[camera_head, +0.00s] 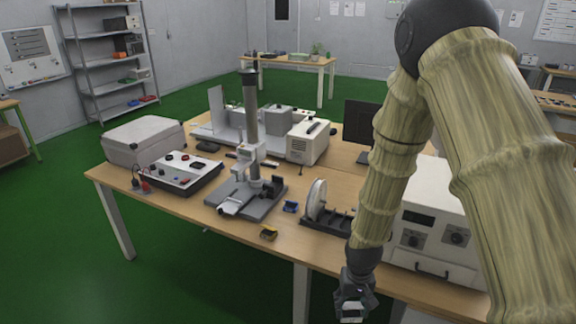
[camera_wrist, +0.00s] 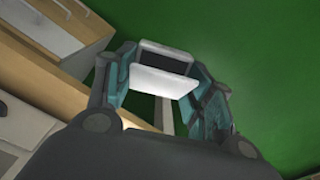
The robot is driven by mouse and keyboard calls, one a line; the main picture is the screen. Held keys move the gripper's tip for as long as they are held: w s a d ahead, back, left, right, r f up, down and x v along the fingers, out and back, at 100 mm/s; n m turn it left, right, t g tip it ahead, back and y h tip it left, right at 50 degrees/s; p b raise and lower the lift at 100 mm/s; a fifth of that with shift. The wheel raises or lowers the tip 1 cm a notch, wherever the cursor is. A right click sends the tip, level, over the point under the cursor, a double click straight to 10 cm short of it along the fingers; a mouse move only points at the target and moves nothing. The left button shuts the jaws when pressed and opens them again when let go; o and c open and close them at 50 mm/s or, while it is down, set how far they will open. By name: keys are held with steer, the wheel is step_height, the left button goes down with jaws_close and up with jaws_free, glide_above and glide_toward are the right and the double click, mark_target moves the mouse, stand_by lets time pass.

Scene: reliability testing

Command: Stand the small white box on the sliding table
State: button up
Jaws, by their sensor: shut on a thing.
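A small white box (camera_wrist: 163,80) with a dark face is held between the two fingers of my gripper (camera_wrist: 160,72) in the wrist view. My gripper (camera_head: 354,292) also shows at the bottom of the head view, low beside the table's front edge, with a pale patch of the box (camera_head: 352,311) at its tip. The likely sliding table is the grey base (camera_head: 263,207) under a tall dark column, left of centre on the wooden table. My gripper is to its right and nearer. I cannot tell the box's exact tilt.
A large white instrument (camera_head: 436,225) is partly behind my arm. Green floor lies in front.

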step_height(320, 180, down, 9)
steer(key=b, duration=0.7)
steer(key=shift+b, duration=0.35)
steer(key=shift+r, duration=0.1)
